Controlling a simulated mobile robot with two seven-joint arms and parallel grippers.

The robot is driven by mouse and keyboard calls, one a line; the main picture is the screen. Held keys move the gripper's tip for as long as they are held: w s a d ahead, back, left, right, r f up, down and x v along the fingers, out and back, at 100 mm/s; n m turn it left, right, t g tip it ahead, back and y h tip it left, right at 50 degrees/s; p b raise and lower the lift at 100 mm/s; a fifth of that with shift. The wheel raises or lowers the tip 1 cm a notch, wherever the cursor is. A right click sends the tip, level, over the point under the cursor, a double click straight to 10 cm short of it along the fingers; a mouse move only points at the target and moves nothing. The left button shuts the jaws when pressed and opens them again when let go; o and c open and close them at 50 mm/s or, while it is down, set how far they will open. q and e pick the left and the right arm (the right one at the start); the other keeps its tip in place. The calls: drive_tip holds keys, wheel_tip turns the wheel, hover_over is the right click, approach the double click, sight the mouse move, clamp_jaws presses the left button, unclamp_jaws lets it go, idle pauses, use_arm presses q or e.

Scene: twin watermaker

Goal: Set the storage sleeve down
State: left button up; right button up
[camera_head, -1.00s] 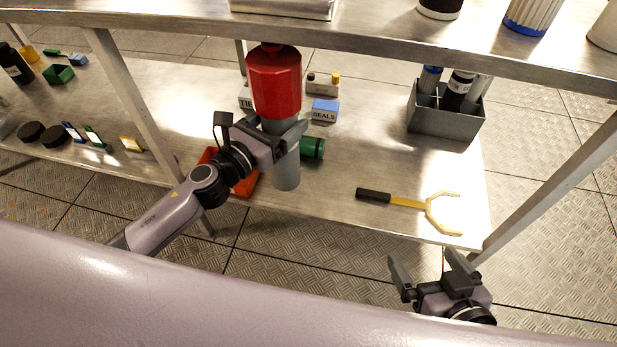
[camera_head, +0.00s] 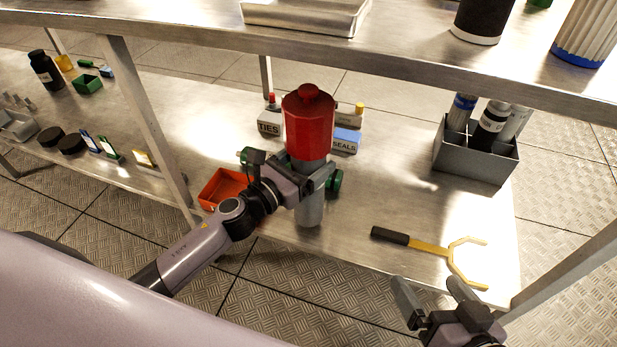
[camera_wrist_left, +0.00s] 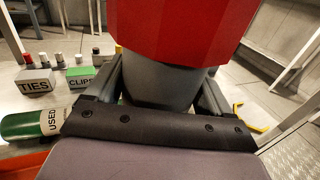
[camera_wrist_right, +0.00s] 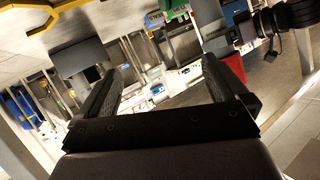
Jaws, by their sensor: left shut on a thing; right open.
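The storage sleeve (camera_head: 310,211) is a grey cylinder with a large red cap (camera_head: 308,125) on top. It stands upright in the head view, over the lower shelf near its front edge. My left gripper (camera_head: 318,177) is shut around the grey body just below the red part. In the left wrist view the grey body (camera_wrist_left: 160,88) sits between the fingers, under the red cap. I cannot tell whether its bottom touches the shelf. My right gripper (camera_head: 436,303) is open and empty, in front of the shelf's right end.
A yellow forked tool (camera_head: 430,247) lies right of the sleeve. An orange tray (camera_head: 222,187) and a green cylinder (camera_head: 335,181) are close by it. Boxes marked TIES (camera_head: 269,129) and SEALS (camera_head: 345,146) stand behind. A grey holder (camera_head: 475,158) with bottles is at right. The upper shelf overhangs the back.

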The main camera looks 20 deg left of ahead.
use_arm(q)
wheel_tip(320, 180, down, 3)
drive_tip(key=shift+r+b, duration=0.1)
drive_tip(key=shift+b, duration=0.6)
drive_tip(key=shift+f, duration=0.25)
drive_tip(key=shift+r, duration=0.1)
use_arm(e)
drive_tip(key=shift+w+a+f+y, duration=0.1)
drive_tip(key=shift+w+a+y, duration=0.1)
drive_tip(key=shift+a+y, duration=0.45)
drive_tip(key=shift+f, duration=0.1)
use_arm(q)
drive_tip(key=shift+f+b, duration=0.3)
drive_tip(key=o, duration=1.4)
drive_tip(key=shift+o, duration=0.2)
use_arm(e)
drive_tip(key=shift+d, duration=0.1)
use_arm(q)
drive_tip(key=shift+r, duration=0.15)
